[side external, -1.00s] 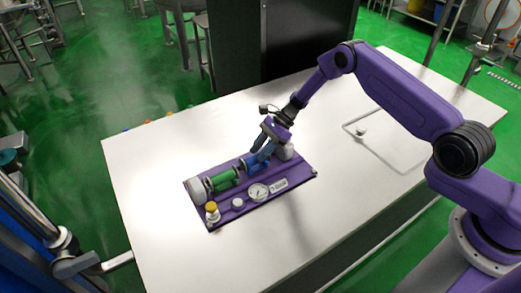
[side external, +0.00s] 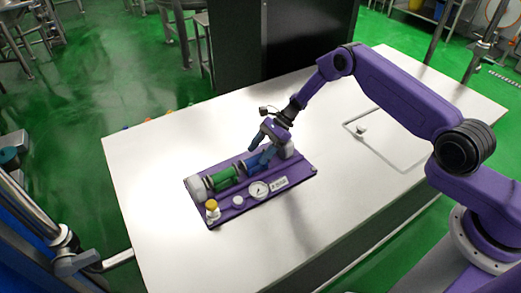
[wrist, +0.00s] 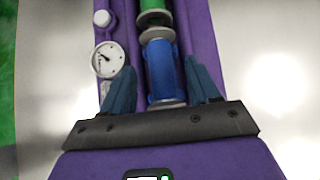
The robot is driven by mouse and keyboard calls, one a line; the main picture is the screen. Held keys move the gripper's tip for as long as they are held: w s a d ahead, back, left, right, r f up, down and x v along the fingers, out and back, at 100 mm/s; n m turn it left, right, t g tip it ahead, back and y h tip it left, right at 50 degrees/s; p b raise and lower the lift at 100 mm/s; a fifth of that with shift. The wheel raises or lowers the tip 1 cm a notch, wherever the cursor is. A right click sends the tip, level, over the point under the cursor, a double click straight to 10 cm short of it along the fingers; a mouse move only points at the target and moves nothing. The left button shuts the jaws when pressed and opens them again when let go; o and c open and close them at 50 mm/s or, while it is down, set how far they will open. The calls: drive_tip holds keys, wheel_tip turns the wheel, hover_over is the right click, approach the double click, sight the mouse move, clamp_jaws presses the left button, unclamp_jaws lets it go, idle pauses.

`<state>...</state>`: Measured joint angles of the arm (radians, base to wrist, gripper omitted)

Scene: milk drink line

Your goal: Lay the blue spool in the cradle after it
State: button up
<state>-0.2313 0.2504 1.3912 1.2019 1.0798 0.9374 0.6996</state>
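The blue spool (side external: 251,163) lies on the purple board (side external: 285,196), in line with and just after the green spool (side external: 225,178). In the wrist view the blue spool (wrist: 160,70) lies lengthwise, with a grey disc at each end; the green spool (wrist: 154,14) is beyond it, cut by the top edge. My gripper (side external: 261,154) is open over the blue spool. In the wrist view its blue fingers (wrist: 161,75) stand on either side of the spool with a gap showing on each side. The cradle under the spool is mostly hidden.
The board also carries a pressure gauge (side external: 258,190), a white knob (side external: 238,203), a yellow-capped part (side external: 211,208) and pale end blocks (side external: 197,188). A grey outlined plate (side external: 395,150) with a small knob is on the right. The white table (side external: 160,165) is otherwise mostly clear.

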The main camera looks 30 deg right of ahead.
drive_tip(key=shift+s+d+f, duration=0.1)
drive_tip(key=shift+d, duration=0.1)
drive_tip(key=shift+r, duration=0.55)
drive_tip(key=v, duration=1.2)
drive_tip(key=shift+a+r, duration=0.15)
drive_tip(key=s+a+r+n+g+h, duration=0.2)
drive_tip(key=s+a+r+n+h, duration=0.15)
drive_tip(key=s+r+n, duration=0.45)
drive_tip(key=s+a+r+n+g+h, duration=0.1)
drive_tip(key=s+a+r+n+h, duration=0.1)
drive_tip(key=s+a+r+n, duration=0.6)
drive_tip(key=s+d+n+t+h, duration=0.1)
drive_tip(key=s+d+n, duration=0.3)
drive_tip(key=s, duration=0.4)
drive_tip(key=s+d+r+n+t+h, duration=0.1)
drive_tip(key=s+d+n, duration=0.4)
drive_tip(key=s, duration=0.4)
drive_tip(key=s+d+r+n+t+h, duration=0.1)
drive_tip(key=s+d+n, duration=0.4)
drive_tip(key=s, duration=0.3)
drive_tip(key=shift+s+r+n, duration=0.2)
drive_tip(key=shift+s+n, duration=0.1)
drive_tip(key=shift+s, duration=0.1)
